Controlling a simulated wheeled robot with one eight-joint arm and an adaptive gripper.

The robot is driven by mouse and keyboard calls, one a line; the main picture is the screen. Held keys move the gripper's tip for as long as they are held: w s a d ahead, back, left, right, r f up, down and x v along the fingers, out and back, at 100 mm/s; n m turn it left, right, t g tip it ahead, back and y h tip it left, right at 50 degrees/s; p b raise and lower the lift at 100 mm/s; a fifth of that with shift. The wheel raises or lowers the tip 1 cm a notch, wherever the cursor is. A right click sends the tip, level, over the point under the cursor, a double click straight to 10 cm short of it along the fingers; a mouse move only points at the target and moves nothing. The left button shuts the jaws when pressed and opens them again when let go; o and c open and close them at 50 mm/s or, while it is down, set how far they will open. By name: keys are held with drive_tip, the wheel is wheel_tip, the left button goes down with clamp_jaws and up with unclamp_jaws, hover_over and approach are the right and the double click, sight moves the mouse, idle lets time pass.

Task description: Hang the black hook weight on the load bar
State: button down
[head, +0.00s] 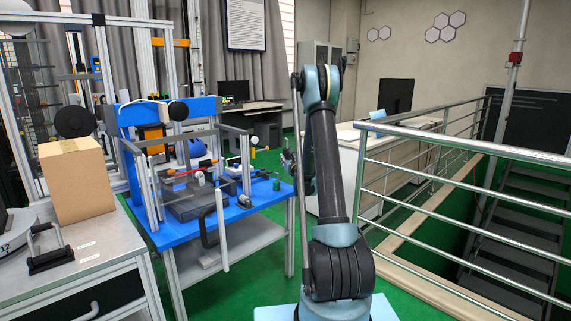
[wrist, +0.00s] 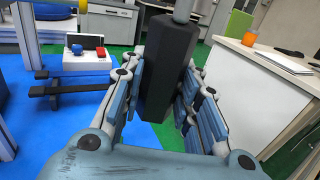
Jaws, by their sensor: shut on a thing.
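In the wrist view a black, six-sided weight (wrist: 168,75) stands nearly upright between the two blue-grey fingers of my gripper (wrist: 160,95), which is shut on it. A grey rod (wrist: 183,10) rises from its top and runs out of the picture, so I see no hook end. A dark horizontal bar (wrist: 70,88) lies to the left of the weight, clearly apart from it in the picture. It may be the load bar, but I cannot tell for certain. In the head view my arm hides most of my gripper and the weight cannot be made out.
A blue table (head: 255,205) with a framed rig stands left of my arm. A cardboard box (head: 76,181) sits on a grey cabinet (head: 90,262) at far left. Metal railings (head: 455,195) guard a stairwell on the right. A white desk (wrist: 250,80) stands right of the weight.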

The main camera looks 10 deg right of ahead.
drive_tip(key=shift+s+a+f+n+g+y, duration=0.95)
drive_tip(key=shift+s+y, duration=0.9)
drive_tip(key=shift+s, duration=1.3)
drive_tip(key=shift+s+a+f+n+g+y, duration=0.4)
drive_tip(key=shift+s+a+n+g+y, duration=0.45)
drive_tip(key=shift+s+n+y, duration=1.6)
drive_tip(key=w+a+f+m+h, duration=0.1)
drive_tip(key=w+a, duration=0.8)
drive_tip(key=w, duration=0.2)
drive_tip(key=shift+w+a+f+m, duration=0.15)
drive_tip(key=shift+w+a+m, duration=0.05)
drive_tip(key=shift+a+m, duration=0.15)
